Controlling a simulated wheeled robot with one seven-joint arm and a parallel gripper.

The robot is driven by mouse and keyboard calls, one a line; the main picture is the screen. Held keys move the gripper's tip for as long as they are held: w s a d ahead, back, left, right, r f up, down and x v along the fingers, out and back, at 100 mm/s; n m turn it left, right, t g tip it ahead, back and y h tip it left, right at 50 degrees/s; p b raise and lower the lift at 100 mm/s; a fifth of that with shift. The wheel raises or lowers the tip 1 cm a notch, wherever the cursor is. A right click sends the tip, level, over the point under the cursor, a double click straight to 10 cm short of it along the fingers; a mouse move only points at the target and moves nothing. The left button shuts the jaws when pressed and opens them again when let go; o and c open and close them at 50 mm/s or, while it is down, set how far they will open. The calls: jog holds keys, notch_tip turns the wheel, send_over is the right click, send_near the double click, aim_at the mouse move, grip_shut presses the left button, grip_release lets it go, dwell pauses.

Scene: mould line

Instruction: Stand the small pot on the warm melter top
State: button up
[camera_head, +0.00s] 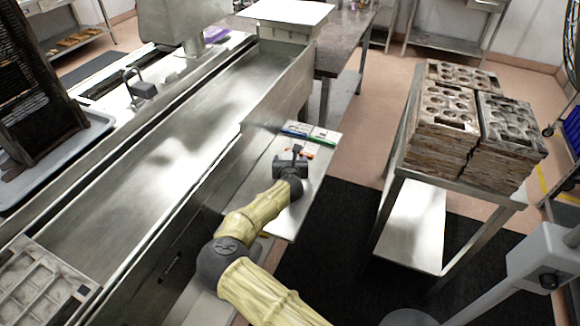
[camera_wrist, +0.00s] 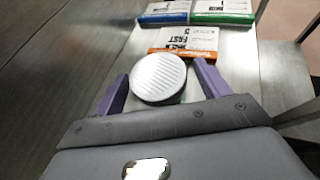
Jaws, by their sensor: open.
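A small round pot (camera_wrist: 158,78) with a ribbed, pale metallic top sits on the steel side shelf (camera_head: 313,186). In the wrist view it stands between the two purple fingers of my gripper (camera_wrist: 162,72), which is open around it; whether either finger touches it I cannot tell. In the head view my gripper (camera_head: 292,160) is low over the shelf and hides most or all of the pot. I cannot pick out the warm melter top with certainty; a flat white top (camera_head: 288,11) shows on a metal unit at the back.
Flat packs with blue (camera_head: 295,128), green (camera_head: 324,135) and orange (camera_wrist: 184,51) edges lie just beyond the pot. A long steel trough (camera_head: 165,125) runs along the left. A steel table with stacked moulds (camera_head: 445,120) stands right. Dark matting (camera_head: 330,270) covers the floor between.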

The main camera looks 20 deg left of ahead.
jog(key=b+v, duration=0.1)
jog(key=v, duration=1.1)
jog(key=shift+a+b, duration=0.1)
jog(key=shift+b, duration=0.25)
